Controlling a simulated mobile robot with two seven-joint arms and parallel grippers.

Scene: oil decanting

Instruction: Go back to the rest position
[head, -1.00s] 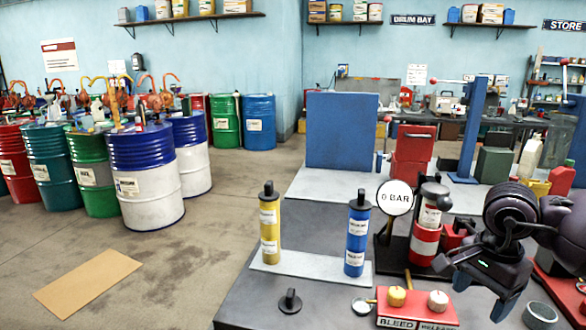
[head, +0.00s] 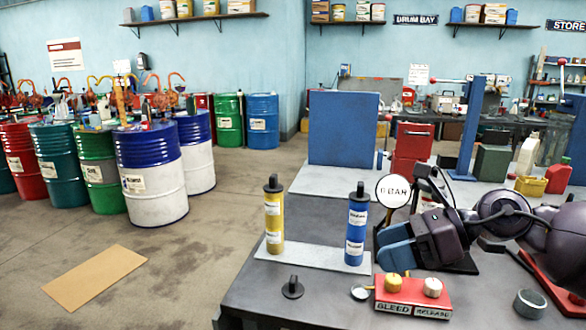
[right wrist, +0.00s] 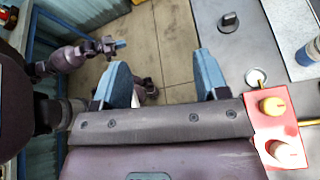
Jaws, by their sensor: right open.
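My right gripper (head: 388,245) is open and empty above the bench, with its blue fingers pointing left, beside the blue cylinder (head: 357,230). In the right wrist view its two fingers (right wrist: 162,76) stand wide apart with floor visible between them. Part of my left arm shows at the upper left of that view, with its small, distant left gripper (right wrist: 112,45); its jaw state is unclear. The round gauge (head: 393,190) reading 0 BAR stands just behind my right gripper. The red bleed and release box (head: 413,297) sits below it, apart from it.
A yellow cylinder (head: 274,218) stands upright beside the blue one on a light plate (head: 309,259). A black knob (head: 292,288) and a metal cup (head: 529,303) are near the front edge.

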